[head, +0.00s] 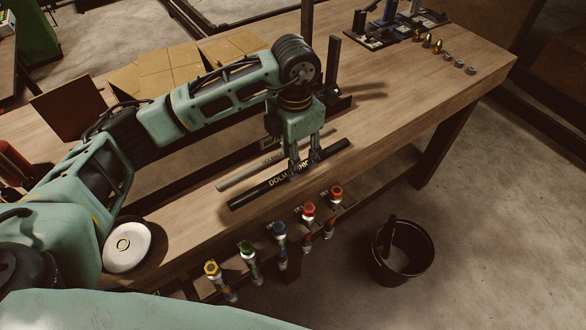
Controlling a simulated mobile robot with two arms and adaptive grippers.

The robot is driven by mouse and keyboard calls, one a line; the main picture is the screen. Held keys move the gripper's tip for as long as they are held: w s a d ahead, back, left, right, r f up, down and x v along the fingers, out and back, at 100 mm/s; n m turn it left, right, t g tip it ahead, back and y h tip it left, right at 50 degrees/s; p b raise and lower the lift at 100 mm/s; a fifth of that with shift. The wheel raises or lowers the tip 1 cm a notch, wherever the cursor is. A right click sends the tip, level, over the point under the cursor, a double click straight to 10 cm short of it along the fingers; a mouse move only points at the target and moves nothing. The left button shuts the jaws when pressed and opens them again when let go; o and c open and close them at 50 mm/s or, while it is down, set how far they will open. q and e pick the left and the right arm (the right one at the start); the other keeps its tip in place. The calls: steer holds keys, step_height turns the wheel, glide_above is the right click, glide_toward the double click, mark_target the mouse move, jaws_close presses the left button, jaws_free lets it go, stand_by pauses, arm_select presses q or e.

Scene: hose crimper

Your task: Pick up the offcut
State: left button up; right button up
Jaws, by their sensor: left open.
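A black hose piece (250,194) with yellow lettering lies on the front part of the wooden bench. A grey rod or hose piece (240,175) lies just behind it, roughly parallel. I cannot tell for certain which one is the offcut. My left gripper (304,164) points down over the black piece, towards its right end, with its fingers apart. The fingers hide part of the black piece and the right part of the grey one. I cannot tell whether the fingertips touch the black piece. My right gripper is not in view.
Several coloured-cap fittings (309,210) hang along the bench's front edge. A black bucket (403,251) stands on the floor at right. A dark upright post (333,66) stands behind the gripper.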

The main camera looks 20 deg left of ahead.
arm_select(q)
steer(key=f+p, duration=0.1)
steer(key=f, duration=0.2)
steer(key=shift+a+f+p, duration=0.2)
steer(key=shift+f+p, duration=0.1)
steer(key=shift+p, duration=0.05)
steer(key=shift+f, duration=0.35)
steer(key=c, duration=0.6)
jaws_close()
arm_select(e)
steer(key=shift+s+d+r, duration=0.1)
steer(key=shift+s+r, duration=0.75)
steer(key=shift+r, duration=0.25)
